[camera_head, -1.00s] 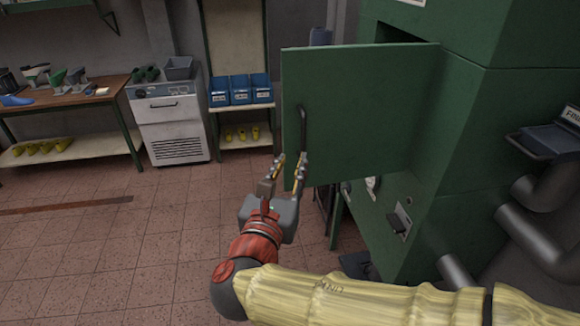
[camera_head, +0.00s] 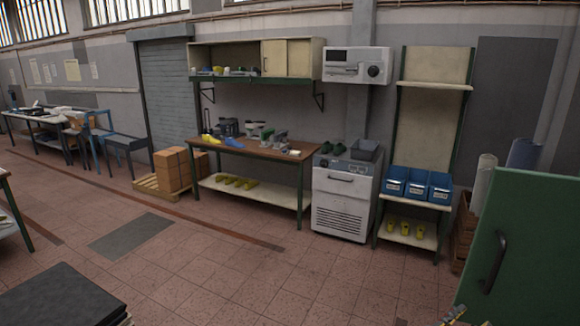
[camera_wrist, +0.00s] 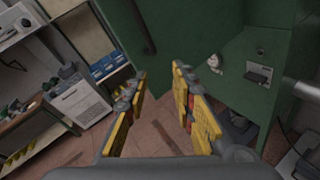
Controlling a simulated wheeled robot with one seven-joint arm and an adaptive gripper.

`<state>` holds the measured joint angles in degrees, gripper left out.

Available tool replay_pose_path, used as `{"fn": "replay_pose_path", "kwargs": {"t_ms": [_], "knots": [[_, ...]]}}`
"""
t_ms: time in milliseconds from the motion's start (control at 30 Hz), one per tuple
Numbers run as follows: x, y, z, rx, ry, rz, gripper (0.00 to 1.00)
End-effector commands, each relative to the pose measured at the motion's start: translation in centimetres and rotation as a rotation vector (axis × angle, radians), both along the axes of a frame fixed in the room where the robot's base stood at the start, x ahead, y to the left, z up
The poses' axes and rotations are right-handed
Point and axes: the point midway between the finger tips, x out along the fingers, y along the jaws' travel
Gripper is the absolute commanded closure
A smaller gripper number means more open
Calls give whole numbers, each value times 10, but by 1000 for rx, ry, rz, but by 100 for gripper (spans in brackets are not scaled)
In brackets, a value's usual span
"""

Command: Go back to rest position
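My gripper (camera_wrist: 159,76) is open and empty in the wrist view, its yellow-padded fingers spread apart with floor showing between them. Only its fingertips (camera_head: 468,317) show at the bottom right edge of the head view; the rest of my arm is out of that picture. The open green door (camera_head: 525,260) stands at the right, with a dark handle (camera_head: 495,263) on its face. The handle also shows beyond the fingers in the wrist view (camera_wrist: 143,27), apart from them.
A white cabinet (camera_head: 343,205), a shelf with blue bins (camera_head: 418,185) and a wooden workbench (camera_head: 255,149) line the back wall. Boxes (camera_head: 172,170) stand on a pallet. A dark flat surface (camera_head: 60,298) is at the near left. The tiled floor between is clear.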

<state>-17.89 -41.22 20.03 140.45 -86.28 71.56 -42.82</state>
Motion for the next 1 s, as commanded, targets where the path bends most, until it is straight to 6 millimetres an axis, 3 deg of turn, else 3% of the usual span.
{"fn": "replay_pose_path", "kwargs": {"t_ms": [233,433,567,733,867,1000], "knots": [[-35,27,-82,583,-196,-236,74],[-60,81,-128,1086,-396,-551,74],[-65,123,-135,1381,-525,-769,74],[-62,166,-125,1672,-649,-995,74],[-58,179,-109,1809,-712,-1086,74],[-57,168,-100,1823,-771,-1099,74]]}}
